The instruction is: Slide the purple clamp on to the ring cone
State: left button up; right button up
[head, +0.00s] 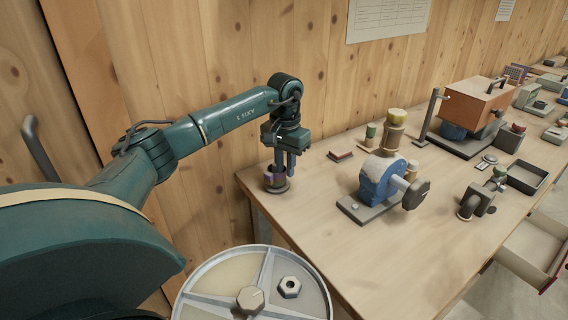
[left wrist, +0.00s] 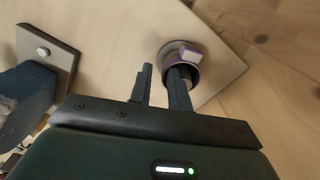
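The purple clamp (head: 273,179) is a ring with a pale block on its side. It sits on a round grey piece (head: 277,189), perhaps the ring cone, at the table's left corner. In the left wrist view the purple clamp (left wrist: 165,56) is just beyond the fingertips. My left gripper (head: 285,165) points down at the clamp. In the left wrist view my left gripper (left wrist: 163,72) has its fingers apart with nothing between them. Its right finger overlaps the ring, and I cannot tell whether it touches. My right gripper is not in view.
A blue-housed machine (head: 378,179) on a grey plate stands right of the clamp. A tan cylinder with a yellow top (head: 394,128) and an orange box (head: 477,103) stand farther back. A round divided tray (head: 205,291) is in front. The table's front middle is clear.

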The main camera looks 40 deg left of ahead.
pick_arm(q)
jog(key=shift+a+r, duration=0.1)
jog(key=shift+a, duration=0.4)
jog(key=shift+r, duration=0.25)
notch_tip(320, 180, up, 12)
jog(key=shift+d+r, duration=0.25)
jog(key=shift+d, duration=0.15)
